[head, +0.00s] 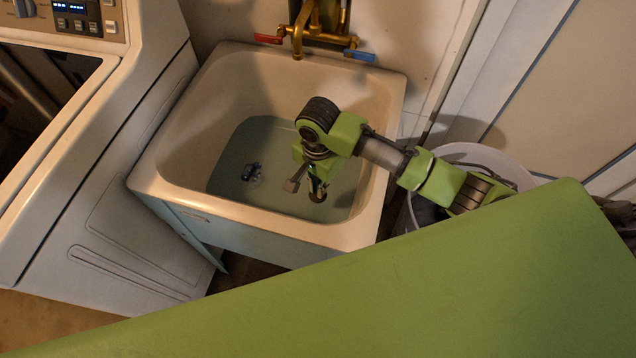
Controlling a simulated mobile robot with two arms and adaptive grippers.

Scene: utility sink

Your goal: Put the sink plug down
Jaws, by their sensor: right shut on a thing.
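My right gripper (306,191) hangs over the right part of the sink basin, pointing down. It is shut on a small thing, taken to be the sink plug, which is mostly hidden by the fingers. The cream sink (160,187) holds greenish standing water (230,185). A small dark, shiny fitting or object (251,172) shows in the water left of the gripper; I cannot tell if it is the drain. My left gripper is not in view.
A brass tap (298,45) with a red and a blue handle is at the sink's back. A white washer or dryer (110,190) stands close on the left. A pale bucket (480,155) stands on the right, behind my arm. The basin's left half is free.

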